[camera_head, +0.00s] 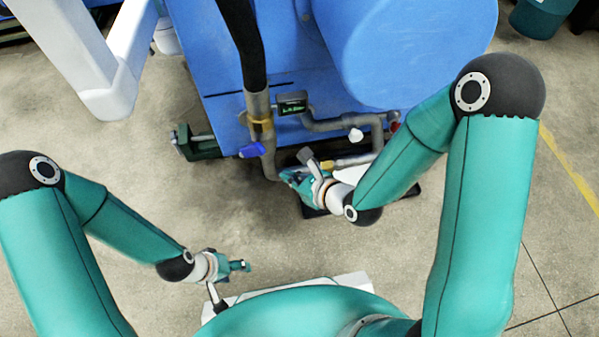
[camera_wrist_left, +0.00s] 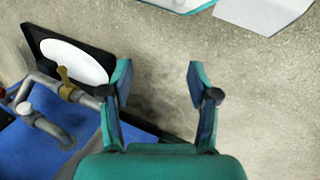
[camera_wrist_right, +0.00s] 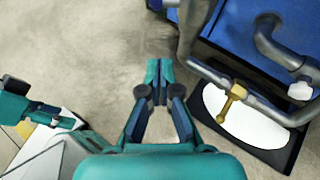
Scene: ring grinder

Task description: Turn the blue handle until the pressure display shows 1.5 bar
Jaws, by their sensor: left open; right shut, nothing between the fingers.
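The blue handle (camera_head: 252,150) sits on the grey vertical pipe (camera_head: 259,108) at the front of the blue machine. The pressure display (camera_head: 292,103) is a small dark box with green characters, right of that pipe; its reading is too small to make out. My right gripper (camera_head: 287,175) is just below and right of the handle, apart from it. In the right wrist view it (camera_wrist_right: 159,62) is shut and empty, over bare floor. My left gripper (camera_head: 249,265) is low at the left, far from the handle. In the left wrist view it (camera_wrist_left: 160,75) is open and empty.
A brass-coloured valve (camera_wrist_right: 233,97) sits on a lower pipe above a white oval plate (camera_wrist_right: 243,118) in a black frame, close to my right gripper. A dark green clamp-like part (camera_head: 195,143) is left of the handle. The concrete floor (camera_head: 110,150) at left is clear.

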